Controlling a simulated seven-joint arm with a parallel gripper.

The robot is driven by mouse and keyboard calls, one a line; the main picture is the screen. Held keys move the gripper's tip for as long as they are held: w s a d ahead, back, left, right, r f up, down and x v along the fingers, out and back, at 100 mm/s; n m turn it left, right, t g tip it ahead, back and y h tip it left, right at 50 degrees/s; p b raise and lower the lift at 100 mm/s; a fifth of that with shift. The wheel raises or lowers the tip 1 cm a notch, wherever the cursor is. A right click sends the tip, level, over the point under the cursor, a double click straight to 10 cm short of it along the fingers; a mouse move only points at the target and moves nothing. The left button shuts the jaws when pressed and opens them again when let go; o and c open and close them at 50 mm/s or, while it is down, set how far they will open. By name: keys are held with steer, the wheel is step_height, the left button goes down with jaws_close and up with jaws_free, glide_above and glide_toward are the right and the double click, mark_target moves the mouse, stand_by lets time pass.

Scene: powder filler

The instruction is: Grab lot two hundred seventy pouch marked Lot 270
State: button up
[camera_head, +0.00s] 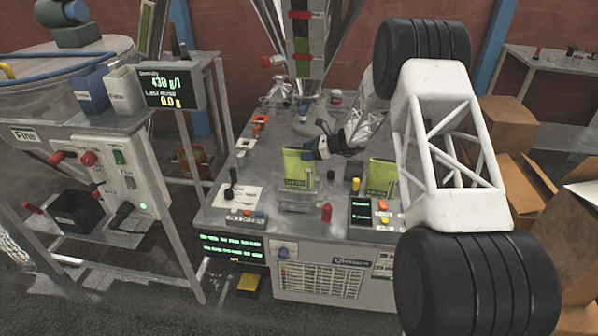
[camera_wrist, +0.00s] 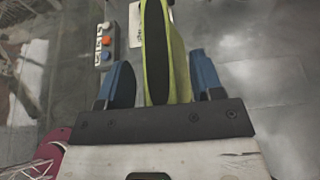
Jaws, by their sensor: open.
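A yellow-green pouch (camera_head: 293,166) stands upright on the metal table in the head view, in a clear holder or tray. A second yellow-green pouch (camera_head: 382,174) stands to its right. Both carry small dark labels that are too small to read surely. My gripper (camera_head: 308,156) is at the right upper edge of the left pouch. In the wrist view, my gripper (camera_wrist: 166,85) is open, with one blue finger on each side of a yellow-green pouch (camera_wrist: 176,60). Gaps show between fingers and pouch. The pouch's label is hidden there.
A metal filler hopper (camera_head: 308,60) hangs behind the left pouch. In the wrist view, a button box (camera_wrist: 104,45) lies left of the pouch. Cardboard boxes (camera_head: 510,125) are at right.

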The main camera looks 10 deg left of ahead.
steer(key=shift+c, duration=0.3)
jaws_close()
steer(key=shift+r, duration=0.1)
stand_by(0.4)
steer(key=shift+r, duration=4.95)
